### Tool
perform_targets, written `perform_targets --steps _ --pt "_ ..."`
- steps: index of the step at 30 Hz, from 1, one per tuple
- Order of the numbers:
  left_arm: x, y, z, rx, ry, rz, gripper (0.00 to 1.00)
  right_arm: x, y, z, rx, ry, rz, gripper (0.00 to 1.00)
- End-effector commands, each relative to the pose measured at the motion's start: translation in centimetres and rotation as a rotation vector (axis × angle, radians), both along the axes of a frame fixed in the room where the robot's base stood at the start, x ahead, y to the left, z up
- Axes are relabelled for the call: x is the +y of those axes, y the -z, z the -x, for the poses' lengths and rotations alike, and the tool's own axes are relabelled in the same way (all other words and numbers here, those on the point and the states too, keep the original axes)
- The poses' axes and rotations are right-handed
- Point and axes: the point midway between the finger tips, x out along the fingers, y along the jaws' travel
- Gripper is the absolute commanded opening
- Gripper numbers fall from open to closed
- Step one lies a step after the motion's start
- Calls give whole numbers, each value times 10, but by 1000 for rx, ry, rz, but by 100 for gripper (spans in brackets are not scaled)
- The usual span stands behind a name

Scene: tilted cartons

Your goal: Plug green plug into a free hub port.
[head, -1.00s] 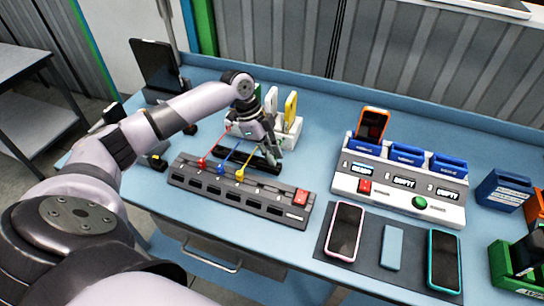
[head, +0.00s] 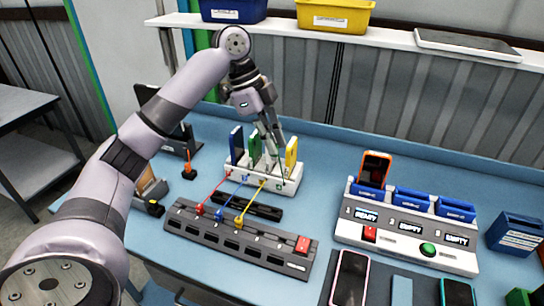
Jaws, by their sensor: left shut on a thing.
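The grey hub (head: 240,241) lies on the blue bench with a row of ports and a red switch (head: 303,244). A red plug (head: 199,209), a blue plug (head: 220,214) and a yellow plug (head: 239,221) sit on its left part, with cables running back to a white rack (head: 284,185). Ports farther right look free. I cannot identify the green plug in view. My right gripper is not in view.
The rack holds a blue slab (head: 236,144), a green slab (head: 254,147) and a yellow slab (head: 291,153). A black bar (head: 248,207) lies between rack and hub. A white charging station (head: 405,242) stands right; phones lie in front of it. Bare bench separates hub and station.

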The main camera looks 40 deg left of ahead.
Motion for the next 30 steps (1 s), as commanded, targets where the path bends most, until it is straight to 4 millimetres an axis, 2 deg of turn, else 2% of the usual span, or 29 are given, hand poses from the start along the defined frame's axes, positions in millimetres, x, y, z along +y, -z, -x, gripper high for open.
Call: perform_targets --steps 14,30 --pt "0 -4 0 1 0 0 0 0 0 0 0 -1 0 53" --pt "0 -11 0 0 0 0 0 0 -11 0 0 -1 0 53"
